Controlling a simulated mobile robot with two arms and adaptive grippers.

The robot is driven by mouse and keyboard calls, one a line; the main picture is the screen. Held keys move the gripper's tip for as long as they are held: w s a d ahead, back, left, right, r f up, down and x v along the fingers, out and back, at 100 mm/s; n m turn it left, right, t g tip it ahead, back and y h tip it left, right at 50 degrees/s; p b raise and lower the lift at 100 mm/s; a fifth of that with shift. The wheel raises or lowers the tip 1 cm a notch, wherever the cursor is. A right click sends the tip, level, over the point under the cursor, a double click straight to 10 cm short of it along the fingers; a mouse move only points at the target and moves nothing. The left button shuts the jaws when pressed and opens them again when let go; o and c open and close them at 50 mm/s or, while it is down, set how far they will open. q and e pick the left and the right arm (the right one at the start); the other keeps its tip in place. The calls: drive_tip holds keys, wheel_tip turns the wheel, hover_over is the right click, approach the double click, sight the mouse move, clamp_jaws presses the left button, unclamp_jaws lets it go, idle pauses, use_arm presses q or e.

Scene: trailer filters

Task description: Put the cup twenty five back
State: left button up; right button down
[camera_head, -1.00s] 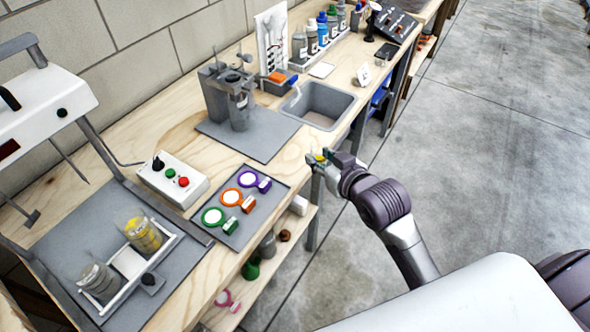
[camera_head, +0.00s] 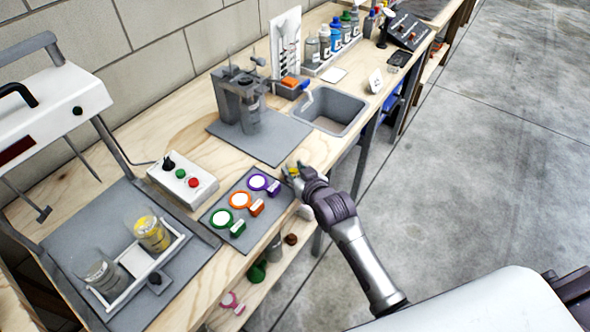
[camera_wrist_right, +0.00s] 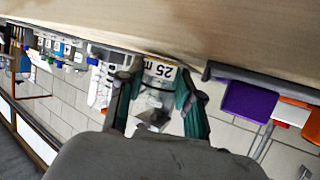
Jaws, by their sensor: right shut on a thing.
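My right gripper (camera_head: 291,172) is shut on a small clear cup marked "25 m" (camera_wrist_right: 158,72), with a yellow patch. In the right wrist view, which is upside down, the two fingers (camera_wrist_right: 158,103) stand on either side of the cup. In the head view the cup is mostly hidden by the gripper; it is by the bench's front edge, just right of the purple ring (camera_head: 258,182). I cannot tell whether it touches the bench. My left gripper is not in view.
A grey mat (camera_head: 213,217) with purple, orange and green rings lies beside the gripper. Behind are a white button box (camera_head: 183,180) and a grey stand (camera_head: 228,95) on another mat. A sink (camera_head: 330,110) is to the right. Two beakers stand in a white tray (camera_head: 178,247).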

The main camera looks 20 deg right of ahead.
drive_tip(key=shift+f, duration=0.1)
drive_tip(key=c, duration=0.8)
unclamp_jaws()
drive_tip(key=shift+o, duration=0.2)
drive_tip(key=shift+s+r, duration=0.1)
drive_tip(key=shift+r, duration=0.1)
drive_tip(key=v, duration=1.1)
drive_tip(key=shift+s+r, duration=0.15)
drive_tip(key=shift+s, duration=0.2)
drive_tip(key=shift+d, duration=0.1)
